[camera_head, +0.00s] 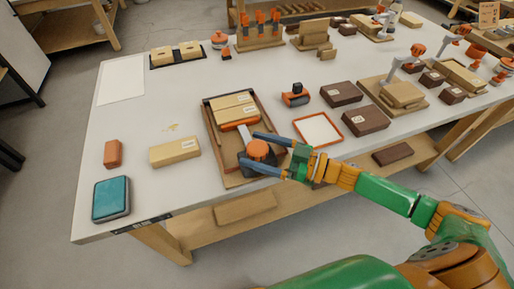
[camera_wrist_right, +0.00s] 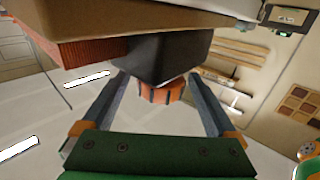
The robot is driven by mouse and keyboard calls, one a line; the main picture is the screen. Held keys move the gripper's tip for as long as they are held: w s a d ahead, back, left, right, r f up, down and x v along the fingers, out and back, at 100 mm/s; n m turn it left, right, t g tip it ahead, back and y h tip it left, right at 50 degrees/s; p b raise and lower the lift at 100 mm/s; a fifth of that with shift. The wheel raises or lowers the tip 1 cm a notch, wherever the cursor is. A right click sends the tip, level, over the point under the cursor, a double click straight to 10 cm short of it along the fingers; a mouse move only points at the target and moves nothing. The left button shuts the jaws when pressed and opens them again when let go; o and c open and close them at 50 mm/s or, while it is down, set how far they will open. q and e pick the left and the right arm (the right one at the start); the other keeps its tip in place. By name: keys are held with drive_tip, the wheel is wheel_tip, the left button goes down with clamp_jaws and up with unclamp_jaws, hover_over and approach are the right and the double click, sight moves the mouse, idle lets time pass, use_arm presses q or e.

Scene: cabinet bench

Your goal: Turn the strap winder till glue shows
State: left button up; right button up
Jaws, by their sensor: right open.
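The strap winder (camera_head: 258,150) is an orange round knob on a dark block at the front of a brown wooden tray (camera_head: 214,147). In the right wrist view its ribbed orange knob (camera_wrist_right: 163,92) shows under the dark block. My right gripper (camera_head: 251,150) is open, with one blue-grey finger on each side of the knob. In the wrist view gaps show between the fingers and the knob. Two tan wooden blocks (camera_head: 232,103) lie in the tray, with an orange strip (camera_head: 239,124) along their near side. I cannot make out glue at the blocks. My left gripper is out of view.
Left of the tray are a tan labelled block (camera_head: 174,152), an orange block (camera_head: 112,153), a teal-topped box (camera_head: 111,199) and a small yellowish mark (camera_head: 171,127). An orange-rimmed white tray (camera_head: 318,130) and dark brown boxes (camera_head: 341,94) stand right.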

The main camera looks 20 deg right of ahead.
drive_tip(key=shift+w+a, duration=0.1)
drive_tip(key=shift+a, duration=0.15)
drive_tip(key=shift+d, duration=0.1)
drive_tip(key=c, duration=1.4)
drive_tip(key=shift+o, duration=0.2)
drive_tip(key=shift+r+p, duration=0.2)
drive_tip(key=shift+p, duration=0.1)
drive_tip(key=m+t+h+p, duration=0.2)
drive_tip(key=p, duration=0.1)
drive_tip(key=m+t+h+p, duration=0.1)
drive_tip(key=p, duration=0.1)
drive_tip(key=shift+r+m+t+h, duration=0.3)
drive_tip(key=shift+t+h, duration=0.1)
drive_tip(key=shift+f+m+t+h+p, duration=0.25)
drive_tip(key=shift+m+t+h+p, duration=0.45)
drive_tip(key=shift+h, duration=0.4)
drive_tip(key=shift+f+m+h, duration=0.15)
drive_tip(key=shift+m+h, duration=0.15)
drive_tip(key=shift+h, duration=0.1)
